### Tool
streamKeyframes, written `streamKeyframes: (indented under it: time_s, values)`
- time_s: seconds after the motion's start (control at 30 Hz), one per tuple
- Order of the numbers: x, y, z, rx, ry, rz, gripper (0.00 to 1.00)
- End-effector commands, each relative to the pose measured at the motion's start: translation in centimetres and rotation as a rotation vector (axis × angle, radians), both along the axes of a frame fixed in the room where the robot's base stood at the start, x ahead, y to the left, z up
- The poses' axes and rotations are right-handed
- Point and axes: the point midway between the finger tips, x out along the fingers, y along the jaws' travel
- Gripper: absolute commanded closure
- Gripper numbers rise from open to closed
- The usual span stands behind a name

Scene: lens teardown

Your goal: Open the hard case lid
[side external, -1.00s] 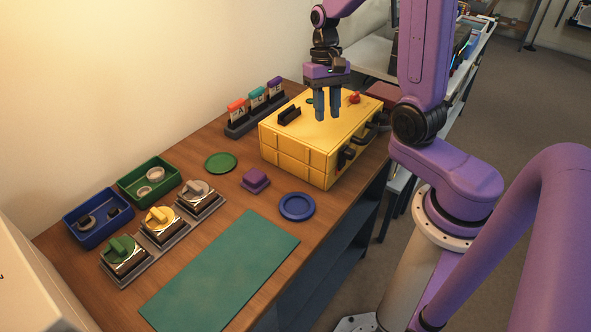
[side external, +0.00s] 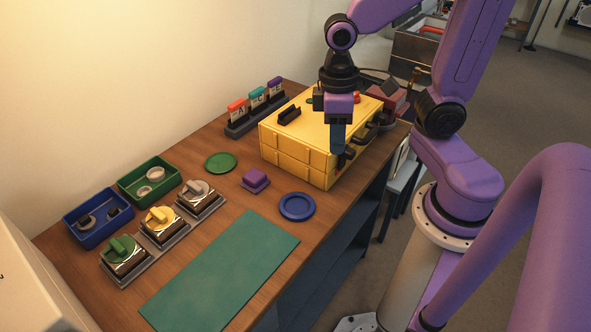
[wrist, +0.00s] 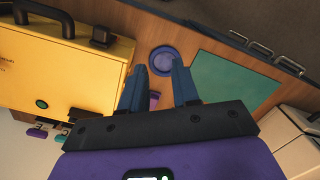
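The yellow hard case (side external: 300,145) stands on the wooden table with its lid (side external: 330,115) closed. Its black latch (side external: 346,158) and dark handle (side external: 376,128) are on the side facing the table's front edge. In the wrist view the latch (wrist: 103,37) and handle (wrist: 42,15) show at left. My gripper (side external: 338,148) points down by the case's front side, near the latch, and partly hides it. In the wrist view my gripper (wrist: 158,65) has its two blue fingers apart with nothing between them. I cannot tell whether a finger touches the case.
A blue round dish (side external: 297,206), purple block (side external: 255,181) and green disc (side external: 221,162) lie left of the case. A rack of labelled cards (side external: 256,102) stands behind it. A green mat (side external: 222,272), bins and several knobbed fixtures fill the table's left part.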

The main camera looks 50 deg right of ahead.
Motion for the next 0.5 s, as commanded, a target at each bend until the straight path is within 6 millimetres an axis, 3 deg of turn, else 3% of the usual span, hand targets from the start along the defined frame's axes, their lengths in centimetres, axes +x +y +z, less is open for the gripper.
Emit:
streamKeyframes:
  time_s: [0.5]
  values:
    - [-8.0,1.9,0.7,0.040,-0.073,0.503,0.70]
